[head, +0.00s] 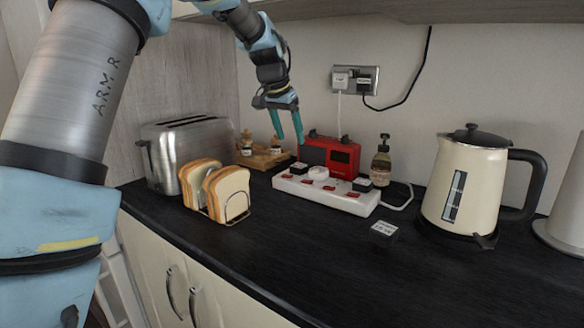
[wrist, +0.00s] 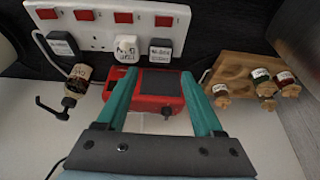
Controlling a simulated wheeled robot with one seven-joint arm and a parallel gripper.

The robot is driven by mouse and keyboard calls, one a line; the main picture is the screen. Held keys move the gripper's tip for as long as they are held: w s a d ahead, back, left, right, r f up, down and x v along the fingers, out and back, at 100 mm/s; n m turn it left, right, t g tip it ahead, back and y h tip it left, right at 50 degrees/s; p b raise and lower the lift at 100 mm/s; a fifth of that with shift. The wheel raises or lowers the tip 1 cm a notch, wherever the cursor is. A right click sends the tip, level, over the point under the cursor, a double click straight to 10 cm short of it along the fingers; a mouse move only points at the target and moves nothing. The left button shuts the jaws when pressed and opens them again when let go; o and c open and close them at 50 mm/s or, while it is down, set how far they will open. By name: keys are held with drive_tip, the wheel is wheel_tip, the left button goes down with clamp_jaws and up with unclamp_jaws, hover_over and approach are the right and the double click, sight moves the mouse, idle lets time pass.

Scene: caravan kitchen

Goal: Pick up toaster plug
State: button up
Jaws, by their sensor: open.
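My gripper (head: 290,138) is open and empty, above the counter in front of the wall, left of the red radio-like box. In the wrist view its two teal fingers (wrist: 159,78) reach over that box toward the power strip (wrist: 100,27). The white strip (head: 330,194) holds a black plug (head: 298,167), a white plug (head: 318,172) and another black plug (head: 362,184). The wrist view shows these labelled plugs: black (wrist: 160,50), white (wrist: 126,48) and black (wrist: 61,45). I cannot read which is the toaster plug. The steel toaster (head: 188,150) stands at left.
The red box (head: 332,154) stands behind the strip, with a dark bottle (head: 381,163) to its right. A toast rack with bread (head: 226,194), a wooden spice rack (head: 262,158) and a cream kettle (head: 474,185) stand nearby. A small labelled black object (head: 384,231) lies on the counter. The front middle is clear.

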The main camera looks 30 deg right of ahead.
sight(299, 166)
drive_tip(key=p+x, duration=0.3)
drive_tip(key=x, duration=0.7)
drive_tip(key=shift+w+d+f, duration=0.2)
drive_tip(key=shift+d+f, duration=0.05)
drive_tip(key=shift+d, duration=0.1)
drive_tip(key=c, duration=1)
